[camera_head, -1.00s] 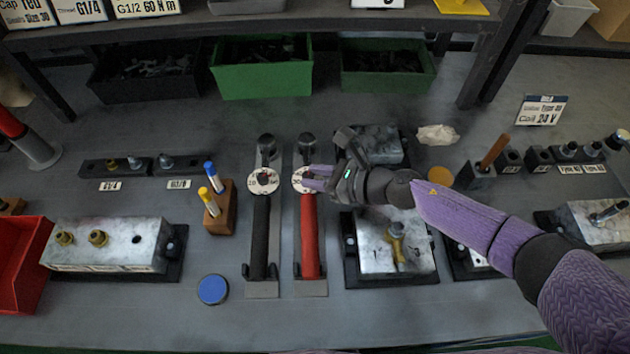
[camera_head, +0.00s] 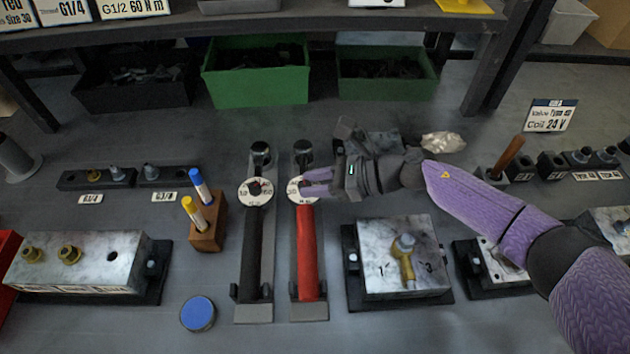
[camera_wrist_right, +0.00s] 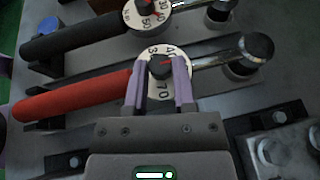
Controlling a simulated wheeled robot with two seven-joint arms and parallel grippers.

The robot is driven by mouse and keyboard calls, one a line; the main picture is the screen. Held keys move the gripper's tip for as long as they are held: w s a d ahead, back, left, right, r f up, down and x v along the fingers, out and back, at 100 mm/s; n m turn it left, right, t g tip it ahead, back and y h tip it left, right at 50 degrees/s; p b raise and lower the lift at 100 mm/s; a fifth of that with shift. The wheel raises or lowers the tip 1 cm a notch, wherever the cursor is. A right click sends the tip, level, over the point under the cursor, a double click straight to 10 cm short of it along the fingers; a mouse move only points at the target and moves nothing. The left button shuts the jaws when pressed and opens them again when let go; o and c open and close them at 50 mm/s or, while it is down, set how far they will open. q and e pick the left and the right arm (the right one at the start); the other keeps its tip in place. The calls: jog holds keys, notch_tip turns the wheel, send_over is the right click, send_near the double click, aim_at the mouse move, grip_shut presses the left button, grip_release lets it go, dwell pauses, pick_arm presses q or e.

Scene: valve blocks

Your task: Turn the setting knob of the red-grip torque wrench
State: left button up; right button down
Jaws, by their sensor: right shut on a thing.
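The red-grip torque wrench (camera_head: 306,255) lies in its stand in the middle of the bench, its grip toward me and its head away. Its white setting dial (camera_head: 296,193) is partly hidden by my right gripper (camera_head: 308,188), which reaches in from the right. In the right wrist view the gripper (camera_wrist_right: 162,78) has its purple fingers on either side of the dark setting knob (camera_wrist_right: 160,67), shut on it. The black-grip torque wrench (camera_head: 252,255) lies parallel on the left. My left gripper is not in view.
A wooden block (camera_head: 208,222) with blue and yellow markers stands left of the wrenches. A valve block (camera_head: 400,258) stands right of the red grip. A blue round cap (camera_head: 198,314) lies at the front. Green bins (camera_head: 256,75) stand at the back.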

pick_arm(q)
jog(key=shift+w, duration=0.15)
pick_arm(e)
jog(key=shift+c, duration=2.1)
grip_release()
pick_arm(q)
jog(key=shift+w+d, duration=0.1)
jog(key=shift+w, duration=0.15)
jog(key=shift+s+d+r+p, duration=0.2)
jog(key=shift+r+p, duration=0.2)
pick_arm(e)
jog(key=v, duration=1)
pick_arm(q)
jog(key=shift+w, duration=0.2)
